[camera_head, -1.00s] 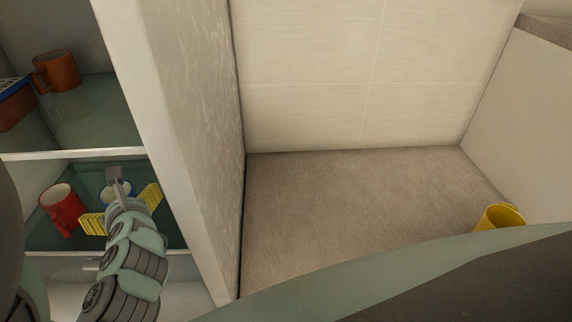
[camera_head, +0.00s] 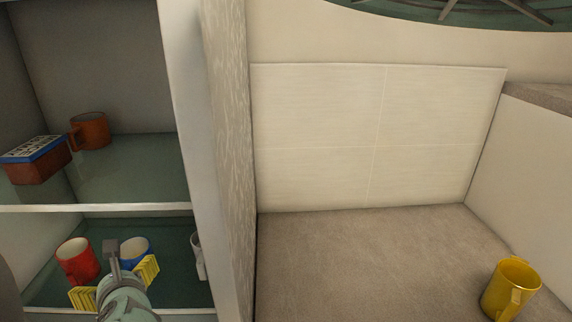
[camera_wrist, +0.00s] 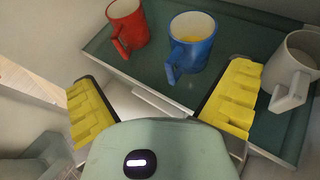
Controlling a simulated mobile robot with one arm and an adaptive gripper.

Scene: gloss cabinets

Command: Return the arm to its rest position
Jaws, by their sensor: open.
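My gripper (camera_head: 115,284) is open, with its yellow ridged fingers spread wide. It is at the front of the lower cabinet shelf, and nothing is between the fingers. In the wrist view my gripper (camera_wrist: 160,108) faces a blue mug (camera_wrist: 193,42), which stands on the shelf beyond the fingers and apart from them. The blue mug also shows in the head view (camera_head: 135,250), partly hidden by my gripper. Much of my arm is out of the head view.
A red mug (camera_head: 77,261) stands left of the blue mug, a grey-white mug (camera_head: 197,255) right. The upper shelf holds a brown mug (camera_head: 90,131) and a box (camera_head: 36,160). A cabinet side panel (camera_head: 222,150) divides the shelves from a counter with a yellow mug (camera_head: 511,289).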

